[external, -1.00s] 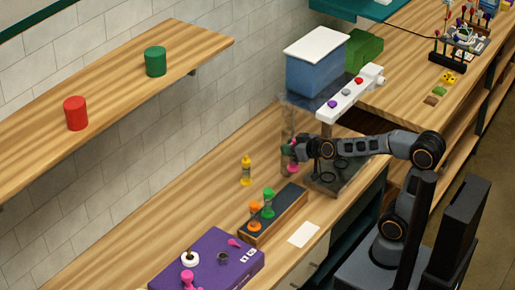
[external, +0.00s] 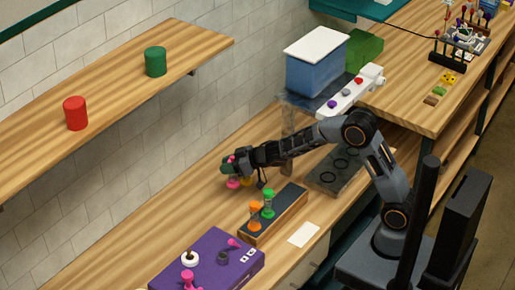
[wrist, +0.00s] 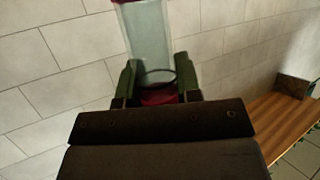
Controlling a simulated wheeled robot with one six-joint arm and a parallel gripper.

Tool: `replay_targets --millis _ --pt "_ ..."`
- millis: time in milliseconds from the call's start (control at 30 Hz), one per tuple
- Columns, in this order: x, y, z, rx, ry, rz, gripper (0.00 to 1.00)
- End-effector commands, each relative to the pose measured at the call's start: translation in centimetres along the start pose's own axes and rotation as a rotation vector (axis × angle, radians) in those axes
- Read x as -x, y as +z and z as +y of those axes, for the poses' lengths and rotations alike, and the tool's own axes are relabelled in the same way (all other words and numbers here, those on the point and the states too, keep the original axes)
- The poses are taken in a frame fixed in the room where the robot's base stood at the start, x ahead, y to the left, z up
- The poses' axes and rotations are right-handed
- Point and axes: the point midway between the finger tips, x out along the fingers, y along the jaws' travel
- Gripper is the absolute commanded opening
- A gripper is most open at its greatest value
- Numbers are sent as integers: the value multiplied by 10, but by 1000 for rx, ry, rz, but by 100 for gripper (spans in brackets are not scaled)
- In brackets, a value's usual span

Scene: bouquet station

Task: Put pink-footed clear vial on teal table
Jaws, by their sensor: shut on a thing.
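My gripper (external: 234,166) is shut on the pink-footed clear vial (external: 233,183), holding it above the wooden counter near the tiled wall. In the external view mostly pink shows, and the clear part is hard to make out. In the wrist view the clear vial body (wrist: 148,38) rises between the green fingers of my gripper (wrist: 157,78), with a pink end (wrist: 158,96) at the fingers and another pink edge at the top. A teal tabletop (external: 330,12) shows only in part at the top edge of the external view.
A purple box (external: 215,270) carries small items. A grey stand (external: 330,180) stands under a blue tank (external: 315,68).

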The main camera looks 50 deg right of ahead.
Motion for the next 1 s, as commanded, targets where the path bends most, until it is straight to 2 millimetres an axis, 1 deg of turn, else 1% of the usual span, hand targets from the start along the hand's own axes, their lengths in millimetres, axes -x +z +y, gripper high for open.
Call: replay_targets --millis 33,100,200,333,500,567,833,1000 --pt "-15 -4 -9 21 -46 1 0" --pt "-30 -7 -20 45 -104 2 0" --pt "-46 -11 -34 75 -178 3 0" --pt "-55 -18 -46 104 -245 4 0" --pt "-54 -32 -57 123 -292 3 0" --pt "-54 -28 -63 122 -296 1 0" --pt "-70 11 -62 112 -273 -1 0" --pt "-76 24 -62 113 -273 2 0"
